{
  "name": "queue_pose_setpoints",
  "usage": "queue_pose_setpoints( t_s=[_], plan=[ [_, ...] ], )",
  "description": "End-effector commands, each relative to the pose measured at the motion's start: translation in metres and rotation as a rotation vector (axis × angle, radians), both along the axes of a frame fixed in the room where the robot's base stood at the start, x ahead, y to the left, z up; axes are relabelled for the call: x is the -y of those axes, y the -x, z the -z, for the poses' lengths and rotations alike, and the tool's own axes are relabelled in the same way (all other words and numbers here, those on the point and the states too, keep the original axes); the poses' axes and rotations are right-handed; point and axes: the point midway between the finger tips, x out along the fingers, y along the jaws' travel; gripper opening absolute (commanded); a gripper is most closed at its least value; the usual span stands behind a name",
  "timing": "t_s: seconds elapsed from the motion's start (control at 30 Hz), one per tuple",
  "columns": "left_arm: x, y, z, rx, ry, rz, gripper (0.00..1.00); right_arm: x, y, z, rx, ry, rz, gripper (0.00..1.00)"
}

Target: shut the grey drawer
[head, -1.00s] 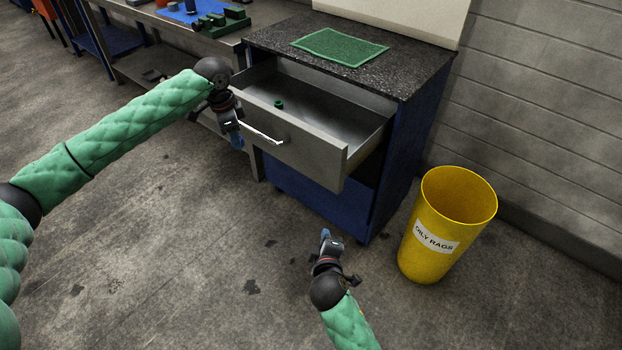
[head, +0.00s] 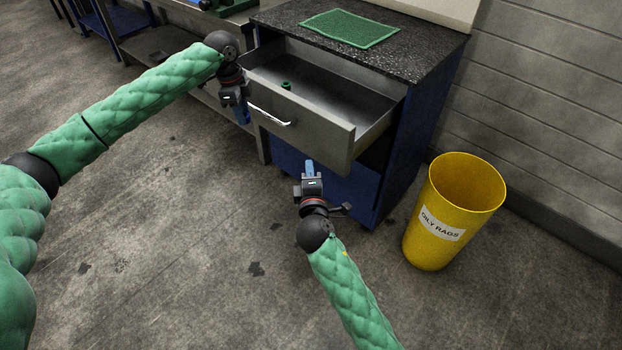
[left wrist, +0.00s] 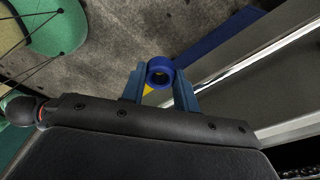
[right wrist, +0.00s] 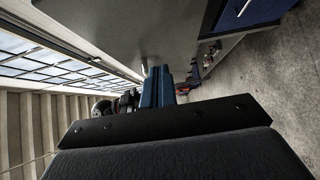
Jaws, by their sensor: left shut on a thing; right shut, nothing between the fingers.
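The grey drawer (head: 310,130) stands pulled out of the blue cabinet, with a silver bar handle (head: 270,117) on its front. A small green part (head: 286,86) lies inside it. My left gripper (head: 243,116) is beside the left end of the drawer front, near the handle. In the left wrist view it is shut on a blue ring-shaped part (left wrist: 160,72). My right gripper (head: 309,164) is shut and empty, just before and below the drawer front in the head view. Its closed fingers show in the right wrist view (right wrist: 157,85); whether they touch the drawer I cannot tell.
The blue cabinet (head: 420,130) has a dark speckled top with a green mat (head: 350,28). A yellow oily-rags bin (head: 450,212) stands to its right, by the wall. A workbench is at the back left. The floor in front is clear.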

Motion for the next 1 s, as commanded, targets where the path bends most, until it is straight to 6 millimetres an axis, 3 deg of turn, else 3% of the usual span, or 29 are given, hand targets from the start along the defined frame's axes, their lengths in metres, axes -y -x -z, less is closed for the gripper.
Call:
queue_pose_setpoints(
  t_s=[0.17, 0.4, 1.0],
  plan=[
    [0.0, 0.0, -0.009, 0.0, 0.0, 0.0, 0.09, -0.004, -0.032, -0.002, 0.0, 0.0, 0.0, 0.0],
    [0.0, 0.0, -0.017, 0.0, 0.0, -0.001, 0.09, 0.016, -0.054, -0.001, -0.001, 0.0, 0.0, 0.0],
    [0.0, 0.0, -0.019, 0.0, 0.0, -0.001, 0.09, 0.022, -0.062, 0.0, -0.001, -0.001, 0.0, 0.0]
  ],
)
